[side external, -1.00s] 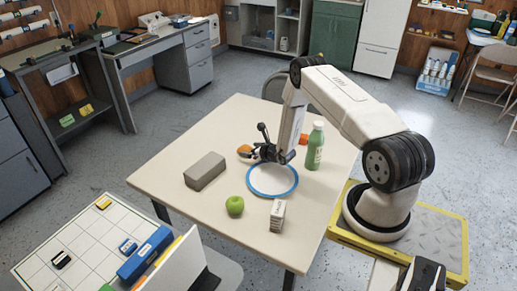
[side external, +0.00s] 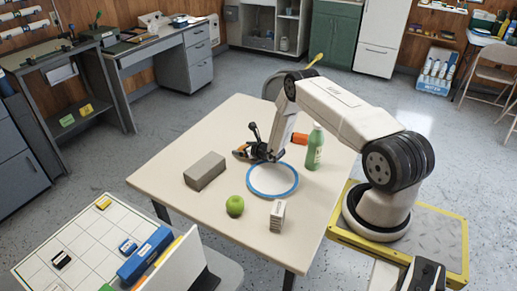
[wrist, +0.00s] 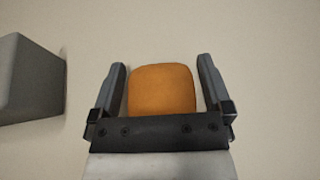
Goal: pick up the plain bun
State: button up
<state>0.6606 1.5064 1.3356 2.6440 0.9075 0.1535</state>
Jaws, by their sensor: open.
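The plain bun (wrist: 162,91) is orange-brown and smooth. In the wrist view it lies between the two fingers of my open gripper (wrist: 162,68). A narrow gap shows on each side of it, and its near edge meets the dark palm bar in the picture. In the side external view my gripper (side external: 246,153) is low over the table, just behind the plate, and the bun is largely hidden by the fingers there.
A grey box (side external: 205,170) stands left of my gripper and shows in the wrist view (wrist: 30,80). A blue-rimmed plate (side external: 272,192), green apple (side external: 235,206), small carton (side external: 277,215), green bottle (side external: 315,148) and orange object (side external: 300,138) are on the table (side external: 175,185).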

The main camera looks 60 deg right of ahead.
jog(key=shift+w, duration=0.1)
dwell(0.4)
jog(key=c, duration=1)
jog(key=shift+r, duration=0.1)
jog(key=shift+c, duration=0.2)
jog(key=shift+r, duration=0.6)
jog(key=s+a+r, duration=0.6)
jog(key=s+r, duration=0.5)
jog(key=s, duration=0.1)
jog(key=shift+s+r, duration=0.25)
jog(key=shift+r, duration=0.1)
jog(key=shift+a, duration=0.1)
